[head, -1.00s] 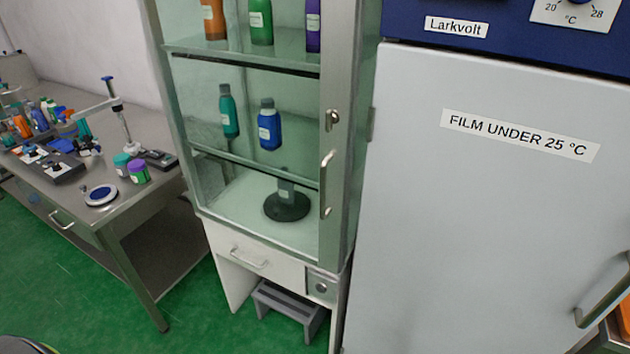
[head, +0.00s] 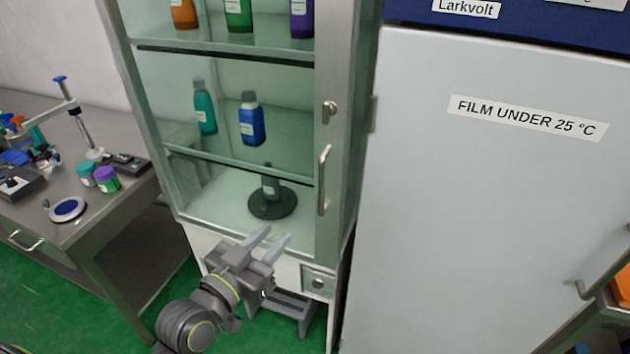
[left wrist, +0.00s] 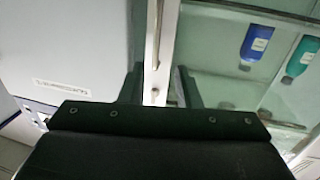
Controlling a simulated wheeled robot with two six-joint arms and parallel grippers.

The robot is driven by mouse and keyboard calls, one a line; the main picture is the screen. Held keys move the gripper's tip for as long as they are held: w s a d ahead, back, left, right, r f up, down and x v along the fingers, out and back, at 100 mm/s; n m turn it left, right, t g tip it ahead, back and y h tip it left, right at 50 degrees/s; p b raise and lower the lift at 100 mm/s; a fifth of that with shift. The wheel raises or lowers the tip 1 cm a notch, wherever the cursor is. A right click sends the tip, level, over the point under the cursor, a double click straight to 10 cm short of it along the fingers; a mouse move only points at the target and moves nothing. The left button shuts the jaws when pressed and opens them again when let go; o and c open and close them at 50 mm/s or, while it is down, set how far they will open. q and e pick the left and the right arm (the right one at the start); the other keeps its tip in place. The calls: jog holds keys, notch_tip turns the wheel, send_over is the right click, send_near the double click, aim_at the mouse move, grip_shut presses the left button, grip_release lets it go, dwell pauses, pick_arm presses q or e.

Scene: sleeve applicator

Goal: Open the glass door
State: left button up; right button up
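The glass door (head: 235,110) of the tall metal-framed cabinet is shut. Its vertical bar handle (head: 324,180) is on the right side of the door frame, with a small latch (head: 329,110) above it. My left gripper (head: 270,238) is open and empty, in front of the cabinet's lower part, below and left of the handle. In the left wrist view the open fingers (left wrist: 157,88) are apart, with the handle (left wrist: 154,45) showing beyond and between them, not visibly touched. My right gripper is not in view.
Inside the cabinet are bottles (head: 252,120) and a black-based stand (head: 272,200). Right of it is a large grey fridge (head: 480,220). A steel bench (head: 95,215) with bottles and tools is at left. A step stool (head: 290,308) sits under the cabinet.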

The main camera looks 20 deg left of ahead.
pick_arm(q)
jog(key=r, duration=0.1)
jog(key=p, duration=0.5)
send_near(320, 186)
jog(key=x, duration=0.9)
jog(key=shift+w, duration=0.1)
jog(key=shift+w+d, duration=0.15)
jog(key=shift+w, duration=0.55)
jog(key=shift+c, duration=0.4)
grip_shut()
